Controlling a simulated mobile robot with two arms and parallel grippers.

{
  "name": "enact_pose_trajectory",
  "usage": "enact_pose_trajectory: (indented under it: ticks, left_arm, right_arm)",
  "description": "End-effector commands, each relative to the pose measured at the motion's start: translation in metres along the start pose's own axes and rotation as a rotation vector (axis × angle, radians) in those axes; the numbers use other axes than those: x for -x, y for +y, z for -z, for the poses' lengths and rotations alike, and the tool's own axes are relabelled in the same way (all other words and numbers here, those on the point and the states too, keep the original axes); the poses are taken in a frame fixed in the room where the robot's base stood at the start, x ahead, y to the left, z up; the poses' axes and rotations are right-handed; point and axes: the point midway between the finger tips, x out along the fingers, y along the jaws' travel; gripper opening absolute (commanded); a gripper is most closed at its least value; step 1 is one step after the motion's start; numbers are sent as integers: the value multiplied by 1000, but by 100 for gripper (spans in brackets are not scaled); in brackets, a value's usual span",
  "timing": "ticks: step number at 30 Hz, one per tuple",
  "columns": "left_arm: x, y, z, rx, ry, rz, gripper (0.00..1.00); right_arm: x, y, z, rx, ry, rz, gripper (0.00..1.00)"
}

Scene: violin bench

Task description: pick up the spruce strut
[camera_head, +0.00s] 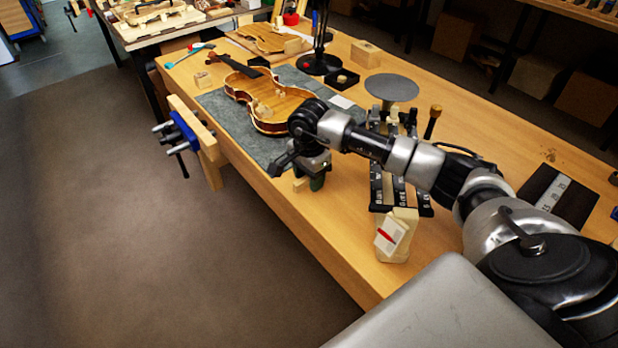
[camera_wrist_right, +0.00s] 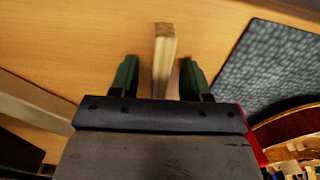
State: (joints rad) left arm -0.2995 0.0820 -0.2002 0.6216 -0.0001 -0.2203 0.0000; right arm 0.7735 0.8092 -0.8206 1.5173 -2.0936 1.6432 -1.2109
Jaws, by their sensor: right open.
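The spruce strut (camera_wrist_right: 164,50) is a narrow pale stick of wood. In the right wrist view it stands out between the two green fingers of my right gripper (camera_wrist_right: 158,72), with a gap on each side. The strut's near part is hidden by the gripper body. In the head view a small pale end of the strut (camera_head: 300,184) shows beside my right gripper (camera_head: 316,182), low over the bench's front edge. My right gripper is open around the strut. My left gripper is in neither view.
A violin (camera_head: 262,98) lies on a grey mat (camera_head: 225,117) just left of my right gripper. A paper-labelled carton (camera_head: 396,236) and a black tool rack (camera_head: 424,203) stand to the right. A vise (camera_head: 184,132) sticks out from the bench's front edge.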

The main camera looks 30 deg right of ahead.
Motion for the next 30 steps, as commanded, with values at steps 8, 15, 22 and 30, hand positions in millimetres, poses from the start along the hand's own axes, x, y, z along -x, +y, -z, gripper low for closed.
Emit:
enact_pose_trajectory:
  ticks: [8, 15, 22, 30]
  left_arm:
    - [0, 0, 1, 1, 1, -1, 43]
    - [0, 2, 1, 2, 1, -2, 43]
    - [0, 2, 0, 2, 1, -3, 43]
    - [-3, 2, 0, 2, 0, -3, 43]
  right_arm:
    - [0, 0, 0, 0, 0, 1, 35]
    - [0, 0, 0, 0, 0, 1, 0]
    - [1, 0, 0, 0, 0, 2, 0]
    - [36, -2, 0, 1, 1, 8, 0]
